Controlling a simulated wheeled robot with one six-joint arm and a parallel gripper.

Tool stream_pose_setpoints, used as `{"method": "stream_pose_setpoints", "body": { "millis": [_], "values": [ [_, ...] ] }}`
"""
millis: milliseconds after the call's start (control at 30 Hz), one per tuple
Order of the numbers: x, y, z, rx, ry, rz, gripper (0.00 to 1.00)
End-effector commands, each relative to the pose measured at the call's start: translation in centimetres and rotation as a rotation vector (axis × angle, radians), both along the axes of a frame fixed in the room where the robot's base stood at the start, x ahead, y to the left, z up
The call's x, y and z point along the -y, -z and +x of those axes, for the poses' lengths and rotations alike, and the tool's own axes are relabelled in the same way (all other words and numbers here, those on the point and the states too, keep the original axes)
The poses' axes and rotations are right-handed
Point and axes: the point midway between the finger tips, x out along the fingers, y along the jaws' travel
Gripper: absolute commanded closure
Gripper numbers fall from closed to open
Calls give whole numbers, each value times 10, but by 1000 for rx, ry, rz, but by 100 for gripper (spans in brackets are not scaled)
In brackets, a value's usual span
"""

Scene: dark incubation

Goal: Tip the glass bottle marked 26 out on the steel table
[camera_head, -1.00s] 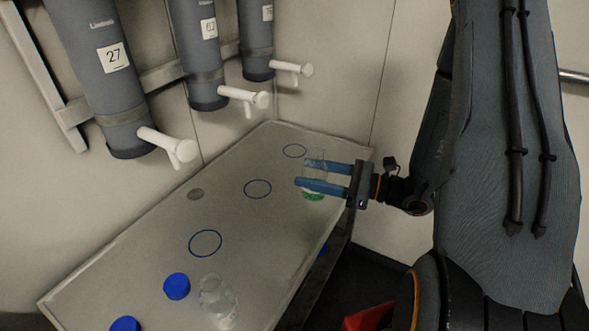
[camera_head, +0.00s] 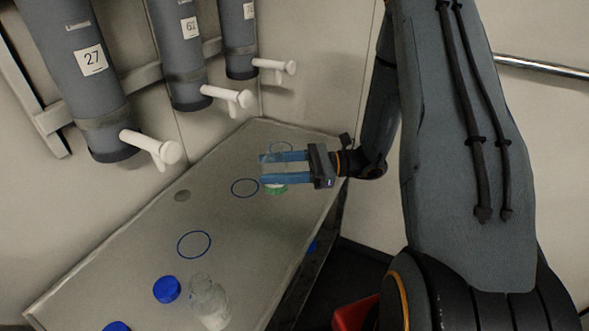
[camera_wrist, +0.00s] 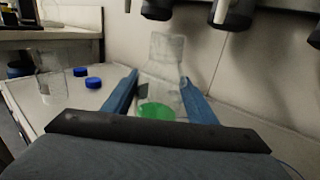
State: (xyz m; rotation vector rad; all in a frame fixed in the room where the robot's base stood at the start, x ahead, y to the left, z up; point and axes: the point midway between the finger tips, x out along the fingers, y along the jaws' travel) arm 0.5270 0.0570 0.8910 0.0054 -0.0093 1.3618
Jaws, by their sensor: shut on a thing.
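My gripper (camera_head: 264,172) is shut on a clear glass bottle (camera_wrist: 165,62) with green contents (camera_wrist: 157,112) at its bottom. In the head view the green bottom (camera_head: 276,189) shows just below the fingers. The bottle looks about upright, over the far right part of the steel table (camera_head: 130,262). I cannot tell whether it touches the table. No number can be read on it. A second clear glass bottle (camera_head: 209,302) stands at the table's near end; it also shows at the left in the wrist view (camera_wrist: 50,75).
Blue caps (camera_head: 167,289) lie beside the second bottle. Grey wall cylinders, one marked 27 (camera_head: 90,60), have white taps (camera_head: 152,148) above the left edge.

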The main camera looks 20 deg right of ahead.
Motion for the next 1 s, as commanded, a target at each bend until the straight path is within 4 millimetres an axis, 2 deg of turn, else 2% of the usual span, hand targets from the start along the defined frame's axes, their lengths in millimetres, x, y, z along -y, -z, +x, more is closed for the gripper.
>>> {"method": "stream_pose_setpoints", "body": {
  "millis": [100,200,367,867,900,1000],
  "values": [
    [-18,-2,5,1,-85,-5,83],
    [-24,-2,5,5,-119,-11,83],
    [-27,4,2,64,-125,-33,83],
    [-34,40,-25,469,-118,-178,83],
    [-33,35,-22,522,-117,-198,83],
    [-33,34,-24,507,-118,-192,83]
  ]
}}
